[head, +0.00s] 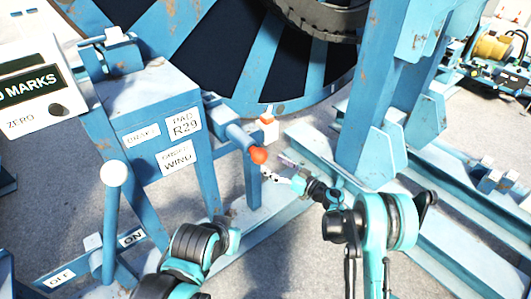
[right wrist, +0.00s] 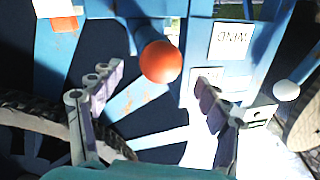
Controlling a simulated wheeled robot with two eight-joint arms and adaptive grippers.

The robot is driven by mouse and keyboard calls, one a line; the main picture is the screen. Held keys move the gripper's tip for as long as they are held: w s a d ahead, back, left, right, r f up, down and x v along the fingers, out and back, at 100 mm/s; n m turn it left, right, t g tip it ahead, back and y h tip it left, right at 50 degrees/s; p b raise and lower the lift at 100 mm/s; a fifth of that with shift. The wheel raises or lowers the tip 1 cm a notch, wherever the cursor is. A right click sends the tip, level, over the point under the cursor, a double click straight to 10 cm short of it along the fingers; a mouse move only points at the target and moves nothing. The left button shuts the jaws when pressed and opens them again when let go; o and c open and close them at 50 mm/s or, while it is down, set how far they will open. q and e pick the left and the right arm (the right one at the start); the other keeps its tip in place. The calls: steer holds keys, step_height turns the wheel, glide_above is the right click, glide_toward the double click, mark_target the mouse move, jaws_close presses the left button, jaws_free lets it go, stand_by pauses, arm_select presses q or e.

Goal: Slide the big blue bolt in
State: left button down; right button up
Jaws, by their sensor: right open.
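The big blue bolt (head: 238,135) is a thick blue rod on the side of the blue stand, ending in an orange ball knob (head: 259,155). My right gripper (head: 279,171) is open, just right of and below the knob. In the right wrist view the knob (right wrist: 160,61) shows between and beyond the two spread fingers of the right gripper (right wrist: 152,92), with clear gaps on both sides. The bolt's far end is hidden in the stand. My left arm comes in at the bottom of the head view, but its gripper does not show.
The blue stand (head: 150,95) carries WIND and PAD R29 labels. A white-knobbed lever (head: 114,174) stands at the left by ON and OFF plates. A white and orange piece (head: 268,125) sits behind the knob. The large reel (head: 240,60) and blue frame post (head: 362,110) stand behind.

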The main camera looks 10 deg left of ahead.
mark_target(261, 157)
steer(key=b+x, duration=0.1)
steer(key=x, duration=0.5)
steer(key=shift+a+b, duration=0.25)
steer(key=shift+b, duration=0.05)
steer(key=shift+w+a+r, duration=0.1)
steer(key=shift+w+a, duration=0.15)
steer(key=shift+a, duration=0.2)
arm_select(q)
steer(key=shift+f, duration=0.9)
arm_select(e)
steer(key=shift+c, duration=0.3)
